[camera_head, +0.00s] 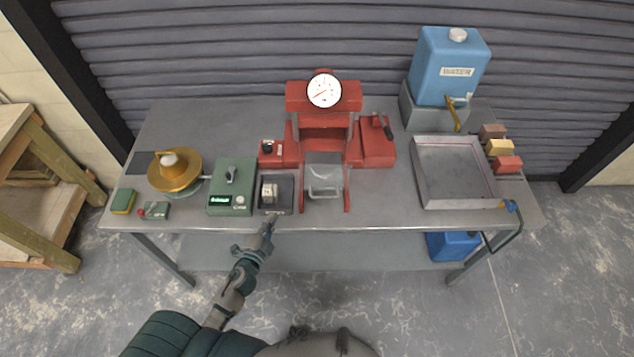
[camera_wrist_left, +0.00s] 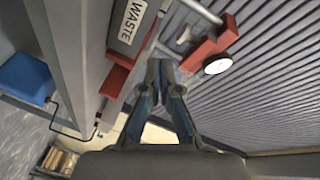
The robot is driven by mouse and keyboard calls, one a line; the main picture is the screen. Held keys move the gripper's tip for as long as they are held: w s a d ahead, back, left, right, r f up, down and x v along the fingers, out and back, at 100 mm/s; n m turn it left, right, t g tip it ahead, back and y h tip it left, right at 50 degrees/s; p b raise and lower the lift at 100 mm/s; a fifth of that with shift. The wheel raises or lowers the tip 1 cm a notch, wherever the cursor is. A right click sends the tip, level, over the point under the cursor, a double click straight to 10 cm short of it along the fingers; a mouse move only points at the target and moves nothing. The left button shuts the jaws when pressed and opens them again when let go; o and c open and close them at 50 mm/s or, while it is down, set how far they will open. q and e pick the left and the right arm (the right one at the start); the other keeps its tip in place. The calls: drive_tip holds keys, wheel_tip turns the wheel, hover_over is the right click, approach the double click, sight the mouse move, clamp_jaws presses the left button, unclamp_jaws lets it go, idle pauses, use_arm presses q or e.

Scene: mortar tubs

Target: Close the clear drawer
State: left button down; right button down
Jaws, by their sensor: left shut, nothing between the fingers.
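The clear drawer (camera_head: 324,176) sits at the front of the red press, between its two red side rails, with a pale handle (camera_head: 325,192) facing me. It reaches out from the press toward the table's front edge. My left gripper (camera_head: 271,221) is at the table's front edge, left of the drawer and apart from it, in front of a dark tray. In the left wrist view its fingertips (camera_wrist_left: 160,72) are together with nothing between them. The drawer is hard to make out there. My right gripper is not in view.
The dark tray (camera_head: 286,205) holds a small pale block. A green scale box (camera_head: 225,200) stands left of it. The red press (camera_head: 300,97) has a round gauge. A grey box with a WASTE label (camera_wrist_left: 131,22) shows near the fingers. The table right of the press is clear up to a grey pan (camera_head: 488,188).

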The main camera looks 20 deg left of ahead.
use_arm(q)
drive_tip(key=d+r+m+h, duration=0.4)
drive_tip(key=d+m+h, duration=0.25)
drive_tip(key=m, duration=0.25)
drive_tip(key=m+g+h+p, duration=0.1)
drive_tip(key=m+h, duration=0.1)
approach(322, 181)
drive_tip(key=shift+y, duration=0.25)
drive_tip(key=w+d, duration=0.3)
drive_tip(key=w, duration=0.1)
drive_tip(key=shift+d+r, duration=0.3)
drive_tip(key=shift+d, duration=0.05)
drive_tip(key=shift+w+a, duration=0.3)
drive_tip(key=shift+w, duration=0.4)
